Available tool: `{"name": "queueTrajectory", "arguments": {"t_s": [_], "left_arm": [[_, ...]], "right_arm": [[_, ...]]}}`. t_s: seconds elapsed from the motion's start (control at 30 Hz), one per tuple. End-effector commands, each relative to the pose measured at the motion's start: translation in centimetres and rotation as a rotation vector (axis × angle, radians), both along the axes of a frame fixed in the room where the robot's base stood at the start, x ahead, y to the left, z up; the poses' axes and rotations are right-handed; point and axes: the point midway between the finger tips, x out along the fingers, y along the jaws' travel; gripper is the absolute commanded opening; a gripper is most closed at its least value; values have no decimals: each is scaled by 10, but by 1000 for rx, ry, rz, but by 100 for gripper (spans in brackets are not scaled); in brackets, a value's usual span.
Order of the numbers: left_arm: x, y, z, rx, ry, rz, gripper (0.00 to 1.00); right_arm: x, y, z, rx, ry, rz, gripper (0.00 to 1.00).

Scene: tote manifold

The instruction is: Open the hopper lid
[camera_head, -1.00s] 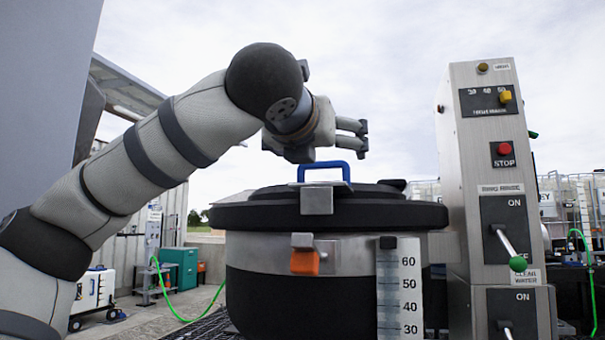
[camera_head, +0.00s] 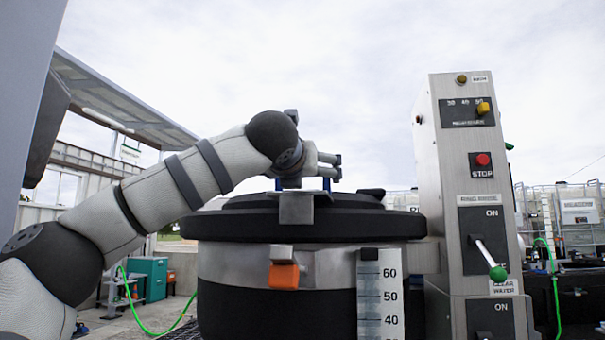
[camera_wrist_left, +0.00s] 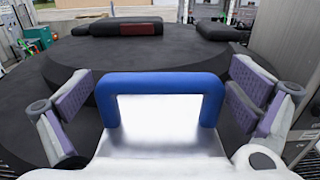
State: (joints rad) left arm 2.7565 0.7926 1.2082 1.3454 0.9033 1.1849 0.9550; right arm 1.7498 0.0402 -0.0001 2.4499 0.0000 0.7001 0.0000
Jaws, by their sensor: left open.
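The hopper lid (camera_head: 345,222) is a black round cover lying flat and closed on the hopper (camera_head: 230,264). Its blue handle (camera_wrist_left: 166,78) stands up from a silver plate on the lid. In the head view the handle is mostly hidden behind my left gripper (camera_head: 333,166). My left gripper is open, low over the lid at the handle. In the left wrist view its two purple-padded fingers stand on either side of the handle, with a gap on each side. An orange latch (camera_head: 284,276) hangs on the hopper's front below the rim. My right gripper is not in view.
A metal control post (camera_head: 450,170) with a red stop button and green-tipped lever stands close to the hopper's right. A level scale (camera_head: 380,298) is on the hopper's front. A teal cabinet (camera_head: 148,275) and green hose are at the back left.

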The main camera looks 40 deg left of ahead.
Motion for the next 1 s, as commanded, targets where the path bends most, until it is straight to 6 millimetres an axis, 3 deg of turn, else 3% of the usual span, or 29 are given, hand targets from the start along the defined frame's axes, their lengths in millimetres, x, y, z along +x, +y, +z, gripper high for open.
{"name": "queueTrajectory", "arguments": {"t_s": [0.17, 0.4, 0.43, 0.57, 0.8, 1.0], "left_arm": [[0, 0, 0, 0, 0, 0, 100], [0, 0, 0, 0, 0, 0, 46], [0, 0, 0, 0, 0, 0, 42], [1, -3, 9, 35, 17, 1, 42], [11, -22, 59, 279, 150, 3, 43], [19, -36, 81, 403, 220, 1, 42]], "right_arm": [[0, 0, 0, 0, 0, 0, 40], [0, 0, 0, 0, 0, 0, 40], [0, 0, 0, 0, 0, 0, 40], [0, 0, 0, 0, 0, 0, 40], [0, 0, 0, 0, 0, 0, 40], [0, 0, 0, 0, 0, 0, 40]]}}
